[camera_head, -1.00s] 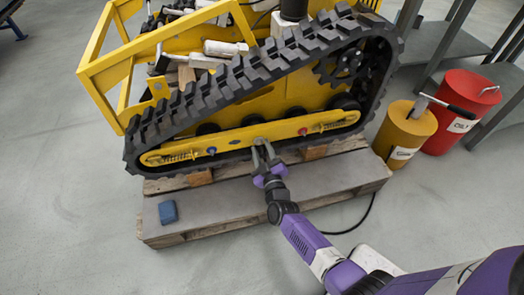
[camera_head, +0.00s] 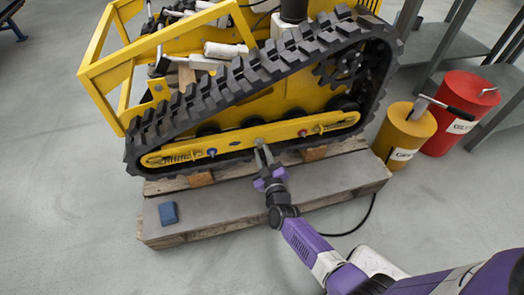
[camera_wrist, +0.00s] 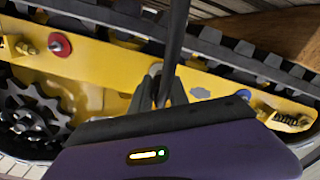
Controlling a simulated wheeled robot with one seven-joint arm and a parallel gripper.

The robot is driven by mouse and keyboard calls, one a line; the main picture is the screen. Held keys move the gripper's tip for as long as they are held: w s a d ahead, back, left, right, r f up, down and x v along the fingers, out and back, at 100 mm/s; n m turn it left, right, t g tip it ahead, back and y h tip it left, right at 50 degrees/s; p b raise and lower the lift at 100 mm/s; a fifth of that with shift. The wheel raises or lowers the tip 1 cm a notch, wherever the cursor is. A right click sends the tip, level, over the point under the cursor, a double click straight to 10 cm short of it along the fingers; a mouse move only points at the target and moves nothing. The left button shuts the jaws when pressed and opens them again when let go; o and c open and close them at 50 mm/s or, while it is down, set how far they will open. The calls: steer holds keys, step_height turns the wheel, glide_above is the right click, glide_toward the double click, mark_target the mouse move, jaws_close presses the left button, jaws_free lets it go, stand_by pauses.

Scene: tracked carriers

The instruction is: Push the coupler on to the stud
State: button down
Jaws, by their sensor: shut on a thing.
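My gripper (camera_head: 264,160) points up at the yellow side plate (camera_head: 240,140) of the track frame, its fingers close together. In the wrist view my gripper (camera_wrist: 164,84) is shut on what seems to be the coupler, mostly hidden between the fingers. A dark hose (camera_wrist: 178,35) runs from there to the picture's top edge. The fingertips are at or very near the plate. A small grey fitting (camera_head: 260,142) shows at the fingertips; I cannot tell whether it is the stud or the coupler, or whether the two are joined.
The black track (camera_head: 235,85) loops around the plate. A red knob (camera_head: 302,132) and a blue knob (camera_head: 211,152) flank my gripper. A blue block (camera_head: 168,213) lies on the pallet (camera_head: 225,207). Yellow (camera_head: 405,130) and red (camera_head: 460,120) bins stand at right.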

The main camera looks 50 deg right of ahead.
mark_target(266, 162)
steer(key=shift+p+v, duration=0.4)
steer(key=shift+v, duration=0.55)
steer(key=shift+p+v, duration=0.85)
steer(key=shift+v, duration=0.95)
steer(key=c, duration=1.9)
jaws_free()
steer(key=shift+w, duration=0.1)
steer(key=shift+r, duration=0.1)
jaws_close()
